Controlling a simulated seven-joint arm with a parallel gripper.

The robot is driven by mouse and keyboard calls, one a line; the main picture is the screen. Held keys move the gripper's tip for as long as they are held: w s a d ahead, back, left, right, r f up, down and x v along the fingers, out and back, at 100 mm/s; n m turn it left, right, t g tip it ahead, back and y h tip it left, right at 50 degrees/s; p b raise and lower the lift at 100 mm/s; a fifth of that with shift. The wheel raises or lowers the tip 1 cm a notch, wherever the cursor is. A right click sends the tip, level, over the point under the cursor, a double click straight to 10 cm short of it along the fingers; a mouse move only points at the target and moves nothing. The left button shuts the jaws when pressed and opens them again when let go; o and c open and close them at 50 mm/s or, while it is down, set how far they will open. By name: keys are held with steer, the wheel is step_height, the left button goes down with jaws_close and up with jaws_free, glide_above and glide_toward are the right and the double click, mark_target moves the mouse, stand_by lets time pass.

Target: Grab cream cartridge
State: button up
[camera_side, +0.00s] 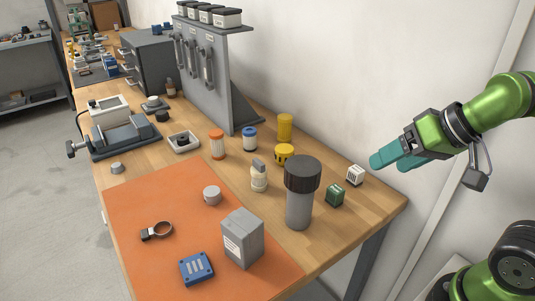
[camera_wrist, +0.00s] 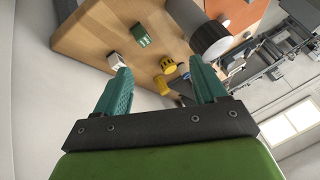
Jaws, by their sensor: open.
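The cream cartridge (camera_side: 259,179), a small off-white cylinder with a grey top, stands upright on the wooden table just beyond the orange mat. I cannot make it out in the wrist view. My gripper (camera_side: 388,162) is open and empty, raised in the air off the table's right end, well to the right of the cartridge. Its two teal fingers also show spread apart in the wrist view (camera_wrist: 162,75).
A tall grey cylinder with a dark cap (camera_side: 300,200) stands between gripper and cartridge. A green block (camera_side: 335,195), a white block (camera_side: 355,175), a yellow knobbed piece (camera_side: 285,154) and a yellow cylinder (camera_side: 285,127) stand nearby. A grey box (camera_side: 242,240) is on the orange mat (camera_side: 180,205).

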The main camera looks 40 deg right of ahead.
steer(key=w+f+g, duration=0.1)
steer(key=w, duration=0.1)
steer(key=n+g+h, duration=0.2)
steer(key=n+g, duration=0.2)
steer(key=g, duration=0.2)
glide_above(260, 170)
steer(key=w, duration=0.1)
steer(key=shift+w+d+f, duration=0.1)
steer(key=shift+d+f, duration=0.1)
steer(key=shift+f, duration=0.4)
steer(key=shift+w+d+f, duration=0.1)
steer(key=shift+d+f, duration=0.1)
steer(key=shift+f, duration=0.35)
steer(key=f, duration=0.8)
steer(key=shift+a+f, duration=0.3)
steer(key=shift+a, duration=0.1)
steer(key=shift+s+d+f, duration=0.15)
steer(key=shift+d+f, duration=0.05)
steer(key=shift+f, duration=1.15)
steer(key=shift+s+d+f, duration=0.1)
steer(key=shift+d+f, duration=0.05)
steer(key=shift+f, duration=1.15)
steer(key=shift+c, duration=0.5)
